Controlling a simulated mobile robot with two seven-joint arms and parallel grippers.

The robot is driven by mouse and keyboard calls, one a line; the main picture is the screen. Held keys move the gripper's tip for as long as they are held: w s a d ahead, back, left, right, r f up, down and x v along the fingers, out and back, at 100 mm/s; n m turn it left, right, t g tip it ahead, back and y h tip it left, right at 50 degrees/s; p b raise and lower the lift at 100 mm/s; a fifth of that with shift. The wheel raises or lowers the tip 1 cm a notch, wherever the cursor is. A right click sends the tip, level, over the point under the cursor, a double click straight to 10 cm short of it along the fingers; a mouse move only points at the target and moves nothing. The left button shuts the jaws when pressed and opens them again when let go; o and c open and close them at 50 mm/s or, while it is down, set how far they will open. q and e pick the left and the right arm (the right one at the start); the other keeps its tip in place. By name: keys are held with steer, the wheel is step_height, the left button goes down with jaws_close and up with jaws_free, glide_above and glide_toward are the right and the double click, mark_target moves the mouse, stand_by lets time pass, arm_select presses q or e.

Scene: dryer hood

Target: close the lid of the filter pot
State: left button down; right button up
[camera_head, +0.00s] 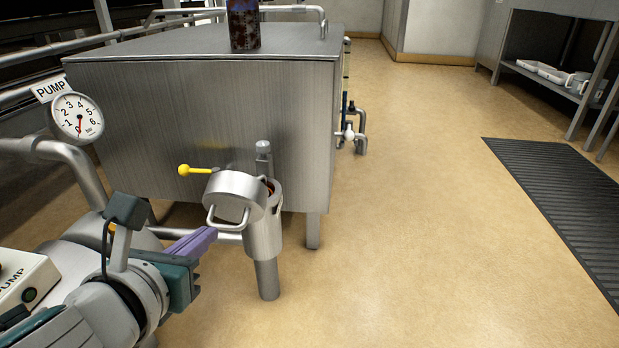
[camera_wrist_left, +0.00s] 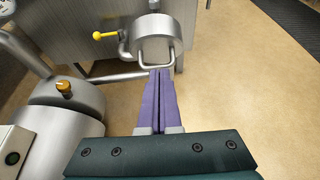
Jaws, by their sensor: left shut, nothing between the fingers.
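The filter pot (camera_head: 264,238) is a steel cylinder on a post in front of the steel tank. Its round lid (camera_head: 236,188) is open, tilted to the left of the pot's mouth, with a wire handle (camera_head: 228,220) on its face. The lid also shows in the left wrist view (camera_wrist_left: 153,28), with the handle (camera_wrist_left: 157,64) below it. My left gripper (camera_head: 212,233) has purple fingers that are shut and empty. Its tips (camera_wrist_left: 160,72) are close to the handle; I cannot tell whether they touch it. My right gripper is not in view.
The steel tank (camera_head: 200,110) stands behind the pot. A yellow-knobbed lever (camera_head: 186,170) sticks out left of the lid. A pump gauge (camera_head: 78,118) and pipes are at the left. The floor (camera_head: 420,220) to the right is clear up to a dark mat (camera_head: 565,200).

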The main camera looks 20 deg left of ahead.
mark_target(235, 210)
arm_select(q)
steer(key=b+x, duration=0.4)
steer(key=x, duration=0.3)
steer(key=shift+w+a+f, duration=0.15)
steer(key=shift+w, duration=0.05)
steer(key=shift+w+a+f, duration=0.1)
steer(key=shift+w, duration=0.35)
